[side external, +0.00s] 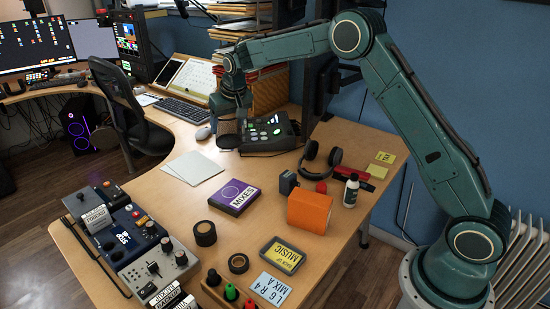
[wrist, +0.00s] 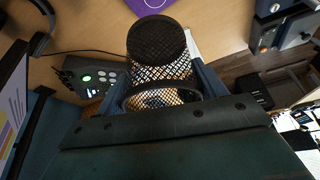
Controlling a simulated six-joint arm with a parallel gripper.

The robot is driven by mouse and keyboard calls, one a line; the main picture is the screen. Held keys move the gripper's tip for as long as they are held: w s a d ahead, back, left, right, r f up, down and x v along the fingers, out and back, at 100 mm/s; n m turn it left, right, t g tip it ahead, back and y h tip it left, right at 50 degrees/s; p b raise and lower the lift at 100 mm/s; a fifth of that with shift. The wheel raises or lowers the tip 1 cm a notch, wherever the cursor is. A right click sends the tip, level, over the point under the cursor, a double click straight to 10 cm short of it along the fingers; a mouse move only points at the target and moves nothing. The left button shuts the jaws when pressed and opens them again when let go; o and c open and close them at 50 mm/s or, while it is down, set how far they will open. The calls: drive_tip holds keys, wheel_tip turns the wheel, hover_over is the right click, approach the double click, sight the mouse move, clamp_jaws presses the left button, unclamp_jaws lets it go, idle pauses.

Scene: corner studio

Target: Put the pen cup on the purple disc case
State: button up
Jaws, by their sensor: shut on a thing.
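The pen cup, a dark wire-mesh cup (wrist: 160,45), is held between the fingers of my gripper (wrist: 156,82) in the wrist view. Its wide open rim faces the camera. In the side view my gripper (side external: 229,118) holds the cup (side external: 228,141) above the desk, in front of a black device; the cup is small and dark there. The purple disc case (side external: 236,196), labelled MIXES, lies flat on the desk, nearer the camera than the cup and apart from it. Its purple edge also shows at the top of the wrist view (wrist: 146,4).
A black device with lit buttons (side external: 268,135) stands beside the cup. White sheets (side external: 193,168) lie left of the case. An orange box (side external: 309,211), headphones (side external: 320,163), a white bottle (side external: 351,191) and a dark roll (side external: 205,233) stand around the case. Its top is clear.

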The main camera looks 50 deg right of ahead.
hover_over(235, 195)
wheel_tip(235, 195, down, 16)
drive_tip(key=shift+r, duration=0.15)
idle(0.5)
drive_tip(key=shift+f, duration=2.1)
drive_tip(key=shift+f, duration=0.1)
drive_tip(key=o, duration=1)
drive_tip(key=v, duration=1.2)
drive_tip(key=shift+s, duration=0.15)
